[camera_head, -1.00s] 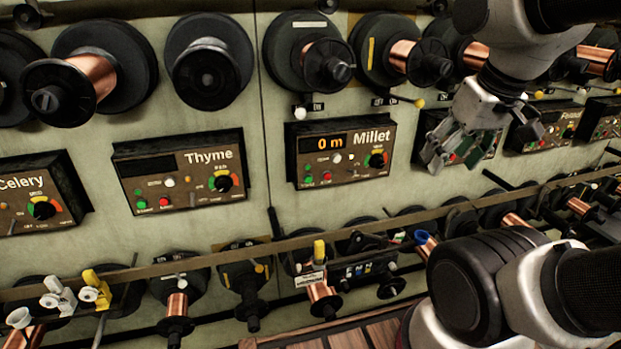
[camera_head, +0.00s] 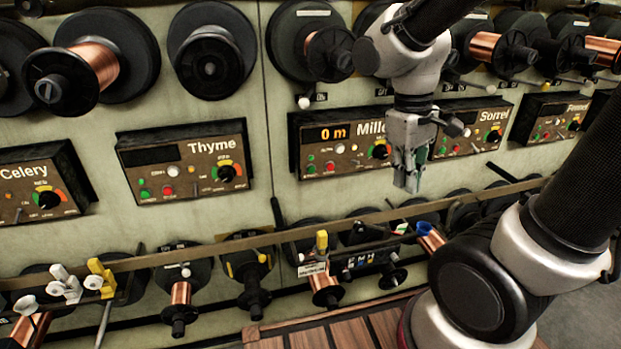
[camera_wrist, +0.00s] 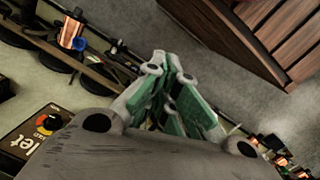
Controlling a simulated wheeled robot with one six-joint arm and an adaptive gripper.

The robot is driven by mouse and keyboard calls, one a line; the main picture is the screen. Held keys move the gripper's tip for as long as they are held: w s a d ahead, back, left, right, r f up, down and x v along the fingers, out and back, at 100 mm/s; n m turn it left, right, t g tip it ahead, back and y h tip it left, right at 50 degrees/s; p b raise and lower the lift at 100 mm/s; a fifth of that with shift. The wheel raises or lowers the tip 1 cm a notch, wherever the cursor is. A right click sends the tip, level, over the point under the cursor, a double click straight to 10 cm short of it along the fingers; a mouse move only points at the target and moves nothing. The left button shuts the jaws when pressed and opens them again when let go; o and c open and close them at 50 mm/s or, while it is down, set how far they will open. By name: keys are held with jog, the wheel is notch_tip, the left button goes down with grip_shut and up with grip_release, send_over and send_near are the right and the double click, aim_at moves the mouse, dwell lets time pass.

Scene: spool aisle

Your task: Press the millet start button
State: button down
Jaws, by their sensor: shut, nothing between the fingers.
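The Millet control panel (camera_head: 345,172) is a brown box on the wall with an orange "0 m" display. A small green button (camera_head: 311,169) and a red button (camera_head: 329,166) sit low on its left; their labels are too small to read. A coloured dial (camera_head: 380,151) is on its right side. In the wrist view, a corner of the Millet panel (camera_wrist: 35,135) with the dial shows at lower left. My gripper (camera_head: 408,187) points down in front of the panel's right edge, right of the buttons. It is shut and empty, its green-padded fingers (camera_wrist: 175,95) together.
The Thyme panel (camera_head: 187,168) is to the left and the Sorrel panel (camera_head: 472,125) to the right. Wire spools (camera_head: 322,50) stick out above. A horizontal rail (camera_head: 300,235) and lower spools run below. A slatted wooden surface (camera_head: 355,330) lies at the bottom.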

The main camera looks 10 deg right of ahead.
aim_at(311, 170)
jog(key=w+a+f+n+t+h, duration=0.45)
jog(key=w+f+n+h, duration=0.3)
jog(key=f+n, duration=0.6)
jog(key=w+a+f+n+t+h, duration=0.4)
jog(key=w+a+f+n+h, duration=0.35)
jog(key=n, duration=1.05)
jog(key=w+a+r+n+t+y, duration=0.1)
jog(key=w+a+n+t+y, duration=0.2)
jog(key=n, duration=0.7)
jog(key=w+a+t, duration=0.2)
jog(key=w, duration=0.2)
jog(key=shift+w+a+y, duration=0.35)
jog(key=shift+y, duration=0.05)
jog(key=w+a+x, duration=0.2)
jog(key=x, duration=1)
jog(key=shift+w+d, duration=0.25)
jog(key=shift+w, duration=0.05)
